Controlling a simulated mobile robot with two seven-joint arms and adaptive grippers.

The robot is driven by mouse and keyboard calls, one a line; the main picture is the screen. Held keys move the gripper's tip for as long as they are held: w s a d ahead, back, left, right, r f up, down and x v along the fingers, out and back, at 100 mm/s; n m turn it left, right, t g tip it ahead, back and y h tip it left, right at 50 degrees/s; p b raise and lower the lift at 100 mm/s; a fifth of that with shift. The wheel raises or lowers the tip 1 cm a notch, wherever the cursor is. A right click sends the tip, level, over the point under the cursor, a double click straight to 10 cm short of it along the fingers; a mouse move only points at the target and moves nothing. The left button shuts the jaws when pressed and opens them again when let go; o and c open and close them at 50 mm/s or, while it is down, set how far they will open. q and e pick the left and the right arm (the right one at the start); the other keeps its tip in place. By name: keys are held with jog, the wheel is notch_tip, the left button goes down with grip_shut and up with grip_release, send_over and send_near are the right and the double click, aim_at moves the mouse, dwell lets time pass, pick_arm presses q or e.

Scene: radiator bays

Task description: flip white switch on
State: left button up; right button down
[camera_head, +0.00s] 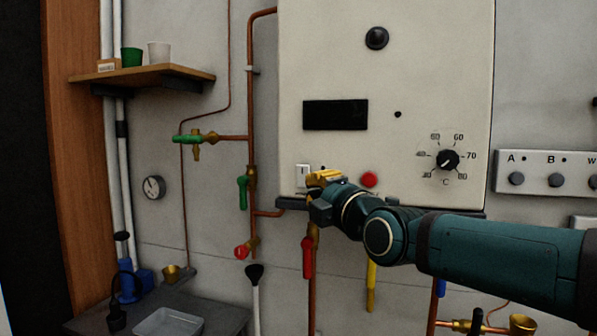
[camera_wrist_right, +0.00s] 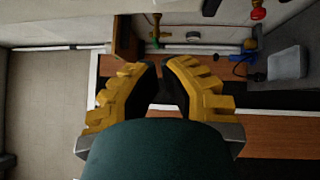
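The white switch (camera_head: 302,175) is a small upright rocker with a dark mark on its face, low on the left side of the cream boiler panel (camera_head: 440,60). My right gripper (camera_head: 314,178), with yellow fingers, is just right of and close to the switch in the head view. I cannot tell whether it touches it. In the right wrist view the two fingertips (camera_wrist_right: 160,63) are drawn together with only a narrow gap, and nothing is seen between them. The switch does not show in that view. My left gripper is not in view.
A red button (camera_head: 369,179) and a temperature dial (camera_head: 448,160) sit right of the gripper on the panel. Copper pipes with a green valve (camera_head: 195,138) run on the left. A wooden shelf (camera_head: 150,75) holds cups. A red-handled valve (camera_head: 307,258) hangs below the panel.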

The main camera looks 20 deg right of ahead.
send_near(299, 170)
jog(key=w+a, duration=0.4)
jog(key=a, duration=0.1)
jog(key=shift+w+d+r, duration=0.2)
jog(key=shift+w+d, duration=0.2)
jog(key=shift+w, duration=0.05)
jog(key=shift+w+d+r, duration=0.2)
jog(key=shift+w+d, duration=0.15)
jog(key=shift+w, duration=0.1)
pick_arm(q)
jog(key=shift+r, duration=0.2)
pick_arm(e)
jog(key=shift+w+d+r, duration=0.2)
jog(key=shift+w+d, duration=0.2)
jog(key=shift+w, duration=0.25)
